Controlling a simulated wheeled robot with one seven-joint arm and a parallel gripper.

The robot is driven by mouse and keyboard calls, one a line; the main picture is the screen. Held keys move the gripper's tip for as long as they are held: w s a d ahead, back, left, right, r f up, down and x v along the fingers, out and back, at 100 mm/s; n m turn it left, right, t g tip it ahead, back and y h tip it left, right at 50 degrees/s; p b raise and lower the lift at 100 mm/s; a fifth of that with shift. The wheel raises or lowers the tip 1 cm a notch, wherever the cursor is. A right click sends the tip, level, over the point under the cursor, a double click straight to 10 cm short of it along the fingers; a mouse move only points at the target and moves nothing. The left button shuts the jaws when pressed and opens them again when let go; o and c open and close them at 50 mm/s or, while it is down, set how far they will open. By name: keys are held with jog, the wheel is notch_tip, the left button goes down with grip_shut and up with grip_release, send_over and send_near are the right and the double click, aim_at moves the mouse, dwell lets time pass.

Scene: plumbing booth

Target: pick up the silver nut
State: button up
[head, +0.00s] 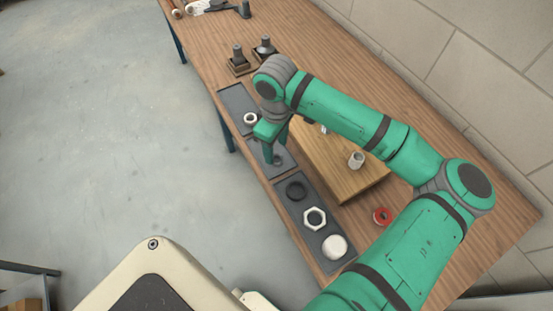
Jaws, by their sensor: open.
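A silver hex nut (315,218) lies flat in the middle of the near dark tray (309,241). A smaller pale ring-shaped nut (250,118) lies on the far dark tray (238,97). My green gripper (271,160) points down over the middle dark tray (286,171), between these two nuts, with its jaws open. A small grey round part (278,160) shows beside the fingertips, partly hidden by them. I cannot tell whether the fingers touch it.
A black ring (296,190) and a white round cap (335,247) flank the silver hex nut. A wooden board (330,178) carries a grey cylindrical fitting (356,160). A red ring part (381,216) lies right of the board. Dark fittings (238,62) stand farther back.

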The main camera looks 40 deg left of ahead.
aim_at(276, 162)
notch_tip(276, 162, down, 5)
jog(key=shift+d+r, duration=0.1)
dwell(0.3)
jog(key=c, duration=1.2)
jog(key=shift+o, duration=0.2)
